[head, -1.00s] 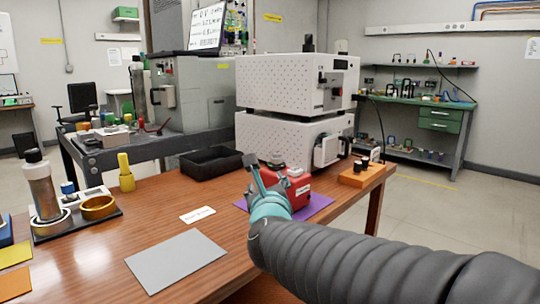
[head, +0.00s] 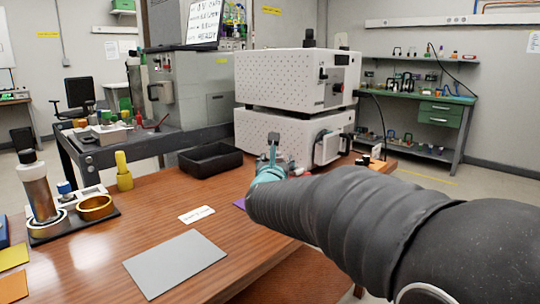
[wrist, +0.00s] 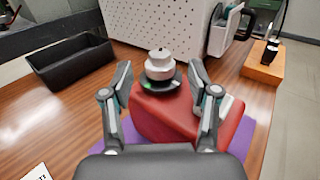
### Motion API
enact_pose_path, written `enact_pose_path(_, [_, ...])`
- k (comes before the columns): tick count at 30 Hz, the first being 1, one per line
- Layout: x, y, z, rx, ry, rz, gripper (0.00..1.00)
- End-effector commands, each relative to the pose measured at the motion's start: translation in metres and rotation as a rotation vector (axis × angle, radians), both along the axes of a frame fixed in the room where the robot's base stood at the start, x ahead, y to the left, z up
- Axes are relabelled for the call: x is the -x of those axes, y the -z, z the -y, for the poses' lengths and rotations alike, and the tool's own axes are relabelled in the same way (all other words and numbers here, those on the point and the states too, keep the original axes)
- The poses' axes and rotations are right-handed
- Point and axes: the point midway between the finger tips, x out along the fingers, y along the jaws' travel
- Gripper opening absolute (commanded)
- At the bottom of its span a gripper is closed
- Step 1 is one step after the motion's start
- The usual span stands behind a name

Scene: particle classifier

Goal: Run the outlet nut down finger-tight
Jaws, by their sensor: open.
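In the wrist view, a pale round nut-like cap (wrist: 160,64) with a small knob on top sits upright on a dark ring on the red block (wrist: 170,118). I take this cap to be the outlet nut. My gripper (wrist: 160,78) is open, with one finger on each side of the cap in the picture and visible gaps between. I cannot tell whether the fingertips are level with it. In the head view my gripper (head: 273,145) shows beyond my arm, which hides the red block. A green spot shows on the dark ring.
The red block stands on a purple mat (wrist: 130,131). A black open tray (wrist: 75,62) lies to the left. A white perforated machine (head: 285,135) stands close behind. An orange wooden holder (wrist: 262,66) is at the right, near the table edge.

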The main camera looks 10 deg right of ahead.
Motion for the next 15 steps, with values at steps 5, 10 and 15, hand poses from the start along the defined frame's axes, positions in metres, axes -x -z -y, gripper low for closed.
enact_pose_path(5, [-0.022,-0.001,0.007,0.001,0.001,-0.001,0.60])
enact_pose_path(10, [-0.030,0.000,0.009,0.001,-0.001,-0.001,0.60])
enact_pose_path(15, [-0.032,0.000,0.009,0.000,-0.001,0.000,0.60])
